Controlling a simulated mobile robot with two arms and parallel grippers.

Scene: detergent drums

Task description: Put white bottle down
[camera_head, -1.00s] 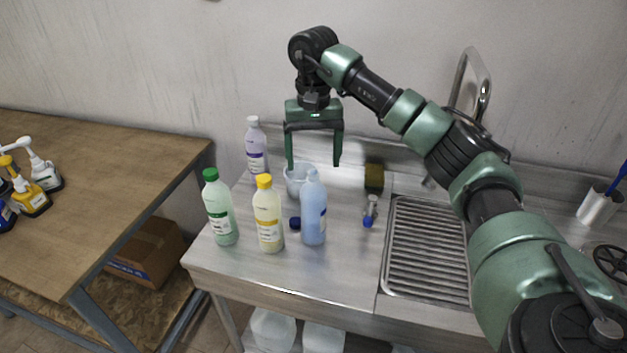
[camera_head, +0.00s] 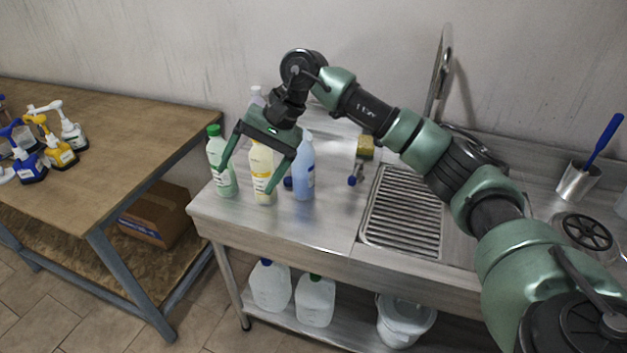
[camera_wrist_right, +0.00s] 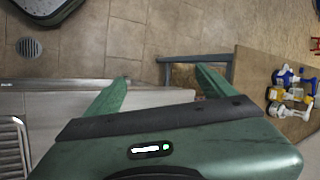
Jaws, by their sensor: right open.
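In the right wrist view, the open fingers (camera_wrist_right: 162,76) also show empty, over the counter edge and floor. I cannot tell whether the fingers touch a bottle. My left gripper is not in view.
A green-capped bottle (camera_head: 224,175), a yellowish bottle (camera_head: 262,165) and a blue bottle (camera_head: 304,170) stand along the counter's left part. The ribbed sink drainer (camera_head: 402,215) lies right. White jugs (camera_head: 270,285) stand on the shelf below. A wooden table (camera_head: 110,150) is left.

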